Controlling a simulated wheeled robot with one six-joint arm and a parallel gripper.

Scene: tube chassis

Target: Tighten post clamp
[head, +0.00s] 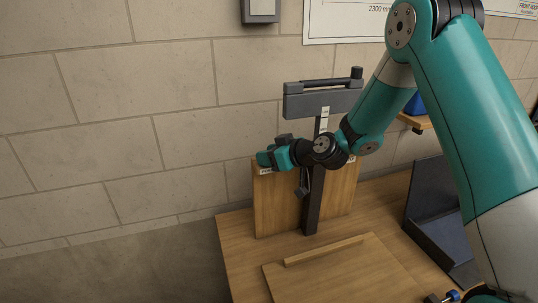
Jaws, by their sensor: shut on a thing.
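A dark upright post (312,212) stands on the wooden bench in the head view, in front of a wooden board. A dark crosshead (308,104) sits at its top, with a bar and a small knob above it. My arm reaches in from the right, and its wrist covers the middle of the post. My gripper (303,188) is small and dark below the wrist, pointing down beside the post. It is shut on a small dark part there, which looks to be the post clamp. The jaws and most of the clamp are hidden or too small to make out.
The wooden board (268,205) stands upright behind the post. A flat wooden panel with a raised strip (325,250) lies on the bench (240,262) in front. A dark angled plate (428,205) stands at the right. A block wall (120,100) closes off the back.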

